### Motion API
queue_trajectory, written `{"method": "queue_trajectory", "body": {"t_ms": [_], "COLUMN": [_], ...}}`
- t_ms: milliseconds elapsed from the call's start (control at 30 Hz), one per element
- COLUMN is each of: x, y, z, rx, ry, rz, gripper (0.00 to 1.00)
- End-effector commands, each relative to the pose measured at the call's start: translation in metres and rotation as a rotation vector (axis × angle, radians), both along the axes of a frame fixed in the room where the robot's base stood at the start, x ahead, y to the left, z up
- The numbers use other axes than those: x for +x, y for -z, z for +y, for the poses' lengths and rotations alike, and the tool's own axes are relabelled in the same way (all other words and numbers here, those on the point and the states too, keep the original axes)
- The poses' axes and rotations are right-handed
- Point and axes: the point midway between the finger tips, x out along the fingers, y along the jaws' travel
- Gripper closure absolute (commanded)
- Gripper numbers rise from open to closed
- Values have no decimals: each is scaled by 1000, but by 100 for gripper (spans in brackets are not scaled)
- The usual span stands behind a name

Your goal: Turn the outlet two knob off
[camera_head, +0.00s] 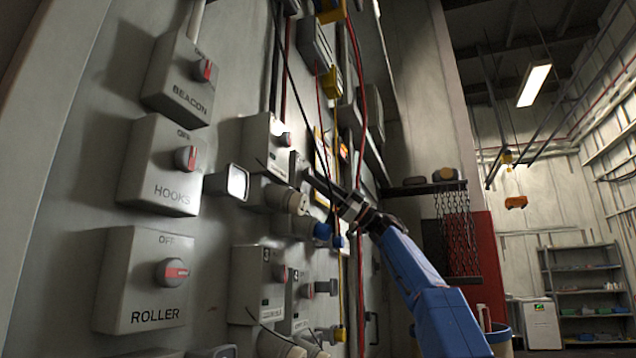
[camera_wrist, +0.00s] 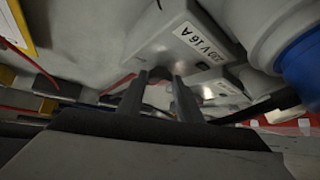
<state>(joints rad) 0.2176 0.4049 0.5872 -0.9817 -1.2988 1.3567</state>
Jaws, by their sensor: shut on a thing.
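My gripper (camera_head: 310,178) reaches from the right to a small grey outlet box (camera_head: 297,166) on the wall panel. No label in view names this box as outlet two.
Boxes marked BEACON (camera_head: 180,82), HOOKS (camera_head: 160,170) and ROLLER (camera_head: 145,282) with red knobs are at left. A grey socket with a blue part (camera_wrist: 302,75) is close to the fingers. Cables (camera_head: 357,100) hang near my arm. A shelf (camera_head: 425,188) juts out behind.

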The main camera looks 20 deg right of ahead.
Motion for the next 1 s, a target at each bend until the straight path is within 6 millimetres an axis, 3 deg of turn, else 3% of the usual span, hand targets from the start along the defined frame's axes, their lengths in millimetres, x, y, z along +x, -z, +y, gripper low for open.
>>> {"method": "queue_trajectory", "body": {"t_ms": [667, 700, 767, 1000], "x": [0, 0, 0, 0], "y": [0, 0, 0, 0], "z": [0, 0, 0, 0], "rx": [-21, -21, -20, -20], "ry": [-1, -1, 0, -1], "rz": [-28, -28, -27, -27], "gripper": [90, 61, 49, 49]}}
